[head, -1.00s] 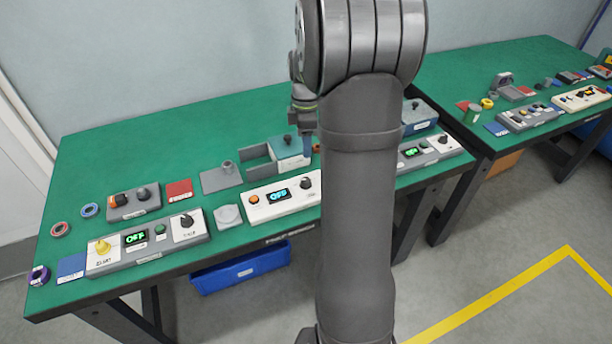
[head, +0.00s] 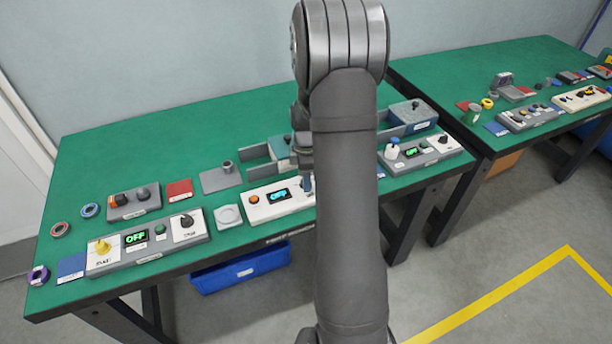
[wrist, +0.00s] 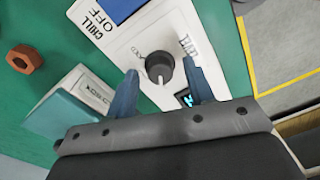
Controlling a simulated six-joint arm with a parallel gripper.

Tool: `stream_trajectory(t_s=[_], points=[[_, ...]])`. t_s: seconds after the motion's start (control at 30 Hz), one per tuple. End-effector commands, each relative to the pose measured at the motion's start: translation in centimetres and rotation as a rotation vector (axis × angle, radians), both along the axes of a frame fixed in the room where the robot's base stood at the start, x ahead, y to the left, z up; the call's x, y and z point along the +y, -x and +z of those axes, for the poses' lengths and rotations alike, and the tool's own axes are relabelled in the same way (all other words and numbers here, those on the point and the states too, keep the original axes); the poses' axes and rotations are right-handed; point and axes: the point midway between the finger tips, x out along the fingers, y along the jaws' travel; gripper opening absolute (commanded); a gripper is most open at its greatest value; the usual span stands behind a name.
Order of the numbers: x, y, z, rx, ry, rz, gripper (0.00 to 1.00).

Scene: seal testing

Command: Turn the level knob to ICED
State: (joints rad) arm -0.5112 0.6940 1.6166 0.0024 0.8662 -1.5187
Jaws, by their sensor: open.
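The white control panel (head: 268,209) lies near the front edge of the green table, with an orange button and a lit display reading OFF. It also shows in the wrist view (wrist: 140,36). Its round dark knob (wrist: 159,67) has a pale pointer mark facing the lower part of that picture. My gripper (wrist: 160,71) is open, with one blue finger on each side of the knob; I cannot tell whether they touch it. Small lettering beside the knob is too blurred to read surely. In the head view my arm and gripper hide the knob.
A grey panel (head: 150,248) with a yellow knob sits left, another grey panel (head: 430,157) right. A teal-topped block (wrist: 75,118) and a brown hex nut (wrist: 25,58) lie near my gripper. A blue bin (head: 240,272) stands below the table.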

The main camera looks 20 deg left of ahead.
Motion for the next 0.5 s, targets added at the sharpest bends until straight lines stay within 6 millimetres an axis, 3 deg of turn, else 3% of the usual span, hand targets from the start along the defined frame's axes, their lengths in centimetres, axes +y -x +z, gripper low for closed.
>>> stream_trajectory(t_s=[0.07,0.27,0.5], points=[[0.0,-0.01,0.02,0.0,0.0,0.0,0.44],[0.01,-0.01,0.04,0.0,0.0,0.0,0.05],[0.0,-0.02,0.06,0.0,0.0,-0.014,0.04]])
